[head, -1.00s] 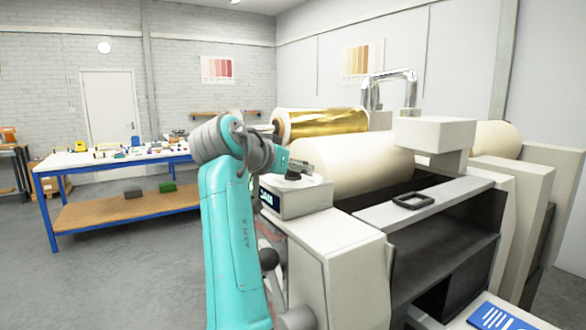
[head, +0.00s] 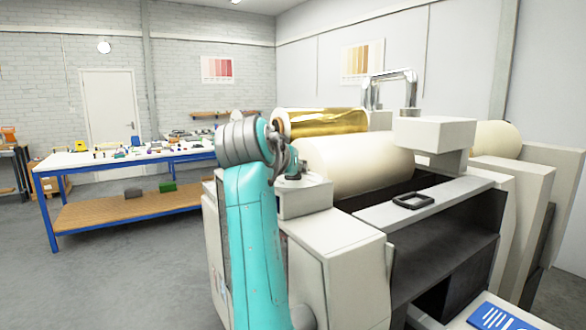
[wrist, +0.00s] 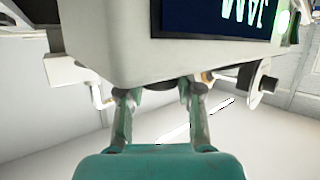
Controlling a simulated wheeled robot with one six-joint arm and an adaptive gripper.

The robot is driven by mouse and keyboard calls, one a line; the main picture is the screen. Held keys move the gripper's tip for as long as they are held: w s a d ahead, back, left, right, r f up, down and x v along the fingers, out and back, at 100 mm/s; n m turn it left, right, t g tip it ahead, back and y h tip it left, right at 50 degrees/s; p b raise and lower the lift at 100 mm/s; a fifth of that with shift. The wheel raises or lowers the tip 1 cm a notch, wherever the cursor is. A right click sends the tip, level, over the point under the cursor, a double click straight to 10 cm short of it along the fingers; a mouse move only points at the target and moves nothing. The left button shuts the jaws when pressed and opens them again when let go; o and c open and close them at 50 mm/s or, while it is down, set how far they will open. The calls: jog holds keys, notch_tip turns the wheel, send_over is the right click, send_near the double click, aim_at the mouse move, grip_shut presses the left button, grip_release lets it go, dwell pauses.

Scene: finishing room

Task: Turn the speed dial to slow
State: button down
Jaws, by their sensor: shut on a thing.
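The pale control box (head: 305,200) stands at the near left corner of the machine in the head view. My gripper (wrist: 158,92) has one finger on each side of the dark speed dial (wrist: 158,85), shut on it. Only a dark sliver of the dial shows between the fingertips, so its setting and markings are hidden. In the wrist view the control box (wrist: 100,45) fills the top, with part of a dark display (wrist: 215,18) showing pale characters that I cannot read. In the head view my arm covers the display and most of the gripper.
Behind the box are a cream roller (head: 360,160) and a gold foil roll (head: 325,122). A black handle (head: 413,201) lies on the machine's grey shelf (head: 400,210). A blue-framed workbench (head: 60,165) with small items stands at the left. Open floor lies before it.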

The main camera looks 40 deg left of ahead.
jog(key=n+g+y, duration=0.1)
jog(key=n+y, duration=0.1)
jog(key=n+g+y, duration=0.2)
jog(key=n+y, duration=0.1)
jog(key=shift+w+d+n+y, duration=0.1)
jog(key=shift+n+y, duration=0.2)
jog(key=n+g+y, duration=0.3)
jog(key=n+g, duration=0.1)
jog(key=shift+g, duration=0.3)
jog(key=n+g+y, duration=0.1)
jog(key=n+g, duration=0.4)
jog(key=g, duration=0.1)
jog(key=shift+n, duration=0.3)
jog(key=shift+n+g, duration=1.2)
jog(key=shift+g, duration=0.3)
jog(key=shift+n+g+h, duration=0.7)
jog(key=shift+n+g, duration=0.4)
jog(key=shift+n, duration=0.1)
jog(key=c, duration=0.7)
grip_release()
jog(key=shift+c, duration=0.2)
jog(key=shift+s+m+t+y, duration=0.2)
jog(key=shift+m+t+y, duration=0.3)
jog(key=shift+m+t, duration=0.5)
